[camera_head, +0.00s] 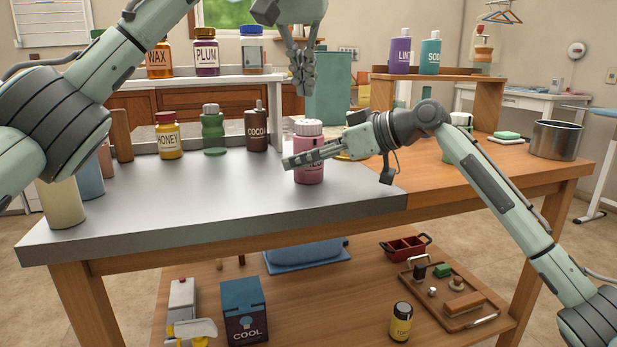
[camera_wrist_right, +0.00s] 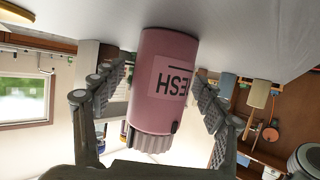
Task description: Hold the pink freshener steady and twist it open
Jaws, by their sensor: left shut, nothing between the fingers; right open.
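The pink freshener (camera_head: 309,174) stands upright on the grey part of the table, with its pale pink lid (camera_head: 308,128) on top. My right gripper (camera_head: 303,158) reaches in from the right, with one finger across the front of the freshener. In the right wrist view the pink freshener (camera_wrist_right: 163,75) appears upside down between the two open fingers of the right gripper (camera_wrist_right: 162,82), its label partly readable as "ESH". Small gaps seem to show beside it. My left gripper (camera_head: 303,85) hangs above the freshener, fingers together and pointing down, empty and apart from the lid.
Honey (camera_head: 168,140), a green bottle (camera_head: 212,128) and cocoa (camera_head: 257,131) stand behind to the left. Pale containers (camera_head: 63,203) stand at the left edge. A metal pot (camera_head: 556,140) is far right. The front grey surface is clear.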

